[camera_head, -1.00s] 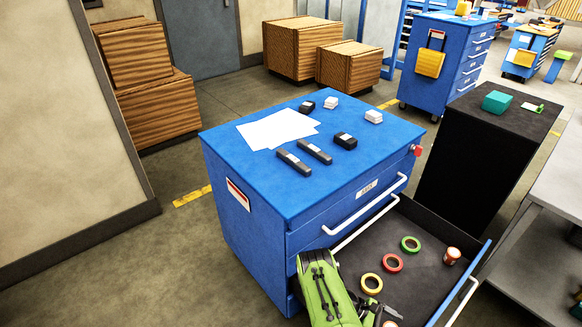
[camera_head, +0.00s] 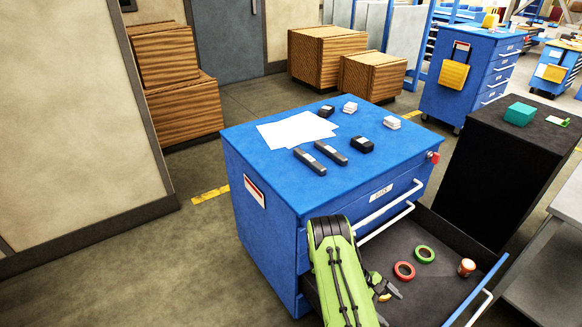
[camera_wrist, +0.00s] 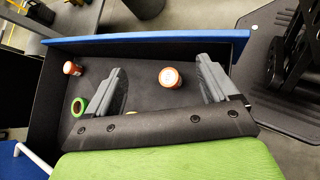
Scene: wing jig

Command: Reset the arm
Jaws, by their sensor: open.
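My gripper (camera_head: 392,290) hangs over the open drawer (camera_head: 488,272) of the blue cabinet, at the end of my green arm. In the wrist view my gripper (camera_wrist: 162,66) has its two grey fingers spread wide. A bottle with a white cap (camera_wrist: 170,78) shows between the fingers, down in the drawer, and I see no contact. In the head view my arm covers the drawer's near left part, and the fingers are small and partly hidden.
The drawer holds a red tape roll (camera_head: 404,270), a green tape roll (camera_head: 424,254) and an orange bottle (camera_head: 466,267). Papers (camera_head: 296,131) and small dark boxes lie on the blue cabinet top (camera_head: 270,165). A black cabinet (camera_head: 500,165) stands to the right.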

